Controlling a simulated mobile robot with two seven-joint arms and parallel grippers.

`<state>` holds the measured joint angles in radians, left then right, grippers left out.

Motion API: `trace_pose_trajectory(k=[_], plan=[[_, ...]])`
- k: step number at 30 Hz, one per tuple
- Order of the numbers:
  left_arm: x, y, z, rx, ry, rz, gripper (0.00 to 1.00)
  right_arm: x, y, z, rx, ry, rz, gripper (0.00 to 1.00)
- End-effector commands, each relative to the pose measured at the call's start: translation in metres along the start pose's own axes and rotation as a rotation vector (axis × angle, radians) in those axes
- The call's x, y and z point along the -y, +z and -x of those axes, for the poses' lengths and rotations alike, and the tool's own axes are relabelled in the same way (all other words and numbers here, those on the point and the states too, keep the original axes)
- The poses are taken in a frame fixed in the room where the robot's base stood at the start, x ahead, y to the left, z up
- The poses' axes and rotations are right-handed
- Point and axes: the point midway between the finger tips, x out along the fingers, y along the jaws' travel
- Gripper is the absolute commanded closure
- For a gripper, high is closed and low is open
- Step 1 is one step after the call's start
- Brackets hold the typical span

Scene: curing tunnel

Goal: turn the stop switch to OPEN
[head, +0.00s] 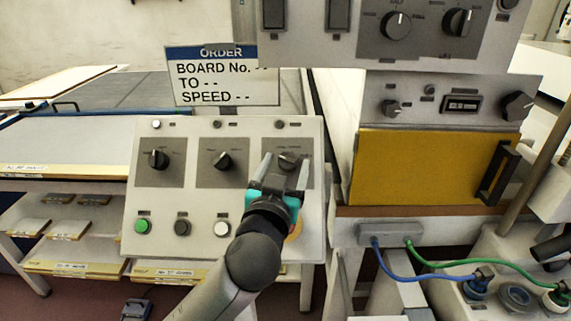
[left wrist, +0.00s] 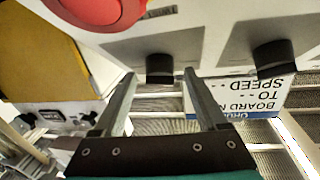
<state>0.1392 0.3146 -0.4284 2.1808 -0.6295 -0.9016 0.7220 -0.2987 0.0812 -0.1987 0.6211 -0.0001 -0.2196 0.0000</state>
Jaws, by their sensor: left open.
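A sloped grey control panel (head: 305,130) carries three black rotary switches in a row: left (head: 158,159), middle (head: 222,161) and right (head: 288,159). Their labels are too small to read, so I cannot tell which is the stop switch. My left gripper (head: 285,171) is open in front of the right switch and partly hides it. In the left wrist view the right switch (left wrist: 160,68) shows between the fingertips (left wrist: 160,80), with no clear contact. The middle switch (left wrist: 273,58) is off to the side there. My right gripper is not in view.
A green button (head: 143,226), a black one (head: 182,228) and a white one (head: 222,229) sit below the switches. A red button (left wrist: 105,8) is close to the gripper. An order sign (head: 222,78) stands behind the panel. A yellow door (head: 420,168) is right.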

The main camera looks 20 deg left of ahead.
Motion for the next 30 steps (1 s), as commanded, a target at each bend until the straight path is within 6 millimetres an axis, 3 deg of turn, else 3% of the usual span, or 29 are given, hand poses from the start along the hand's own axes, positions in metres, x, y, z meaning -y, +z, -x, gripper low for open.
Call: trace_pose_trajectory(k=[2,22,30], plan=[[0.0,0.0001,0.0,0.0,0.0,0.0,0.25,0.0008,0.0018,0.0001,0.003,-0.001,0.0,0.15],[0.0004,-0.0001,-0.0003,0.0,-0.001,0.0,1.0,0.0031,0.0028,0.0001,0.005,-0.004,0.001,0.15],[0.0011,-0.001,-0.0004,0.001,0.006,-0.008,1.0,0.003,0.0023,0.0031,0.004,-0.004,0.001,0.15]])
